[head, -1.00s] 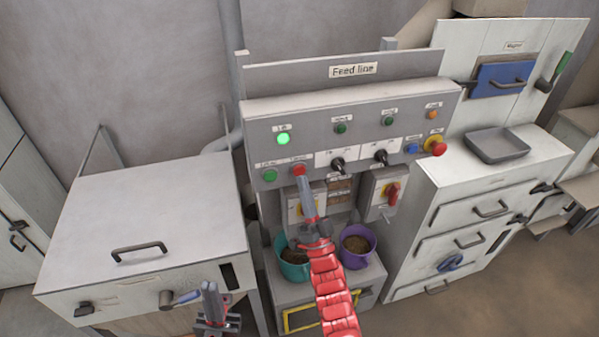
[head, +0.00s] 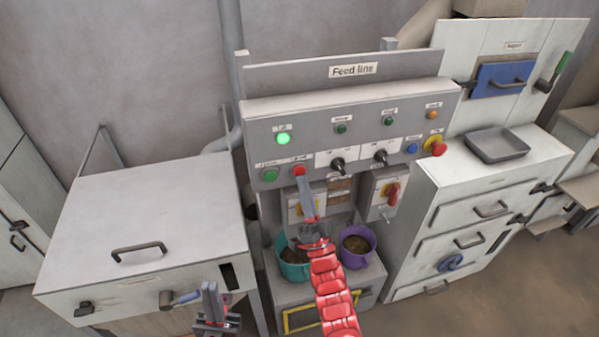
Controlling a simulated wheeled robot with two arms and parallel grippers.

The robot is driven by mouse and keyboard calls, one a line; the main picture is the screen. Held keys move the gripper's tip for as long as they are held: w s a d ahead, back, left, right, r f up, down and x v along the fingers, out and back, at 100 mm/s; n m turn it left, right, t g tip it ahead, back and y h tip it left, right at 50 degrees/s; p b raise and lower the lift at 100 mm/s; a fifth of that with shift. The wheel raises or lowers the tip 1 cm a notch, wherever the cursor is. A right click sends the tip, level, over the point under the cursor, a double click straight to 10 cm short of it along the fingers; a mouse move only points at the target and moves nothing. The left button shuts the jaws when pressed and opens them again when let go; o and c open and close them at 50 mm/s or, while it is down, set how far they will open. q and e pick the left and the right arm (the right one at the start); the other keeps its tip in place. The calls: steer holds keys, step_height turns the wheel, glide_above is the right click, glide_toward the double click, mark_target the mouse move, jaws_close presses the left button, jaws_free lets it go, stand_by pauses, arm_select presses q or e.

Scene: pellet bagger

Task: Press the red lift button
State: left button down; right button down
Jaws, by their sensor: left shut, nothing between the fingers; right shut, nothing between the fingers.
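The red lift button (head: 299,170) is on the lower left of the grey "Feed line" panel (head: 374,105), to the right of a green button (head: 270,175). A round lamp (head: 283,139) above them is lit green. My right gripper (head: 302,180) is shut and empty, its tips pointing up at the lower edge of the red button. I cannot tell whether they touch it. My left gripper (head: 210,287) is shut and empty, low in front of the white cabinet (head: 150,215), well away from the panel.
A red mushroom button on yellow (head: 435,147) and a blue button (head: 412,149) are at the panel's right end. Black knobs (head: 337,164) and a red-handled switch (head: 392,194) are nearby. A teal bucket (head: 293,271) and a purple bucket (head: 373,238) stand below.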

stand_by(0.4)
steer(key=shift+w+a, duration=0.15)
steer(key=shift+w, duration=0.3)
steer(key=shift+w+a+b, duration=0.1)
steer(key=shift+w+b, duration=0.15)
steer(key=shift+b, duration=0.25)
steer(key=shift+s, duration=0.1)
steer(key=shift+s+d+p, duration=0.25)
steer(key=shift+s+p, duration=0.15)
steer(key=shift+s, duration=0.25)
steer(key=s, duration=0.2)
steer(key=s+d+p, duration=0.1)
steer(key=s+p, duration=0.1)
steer(key=s, duration=0.1)
steer(key=shift+s+d, duration=0.35)
steer(key=shift+d, duration=0.05)
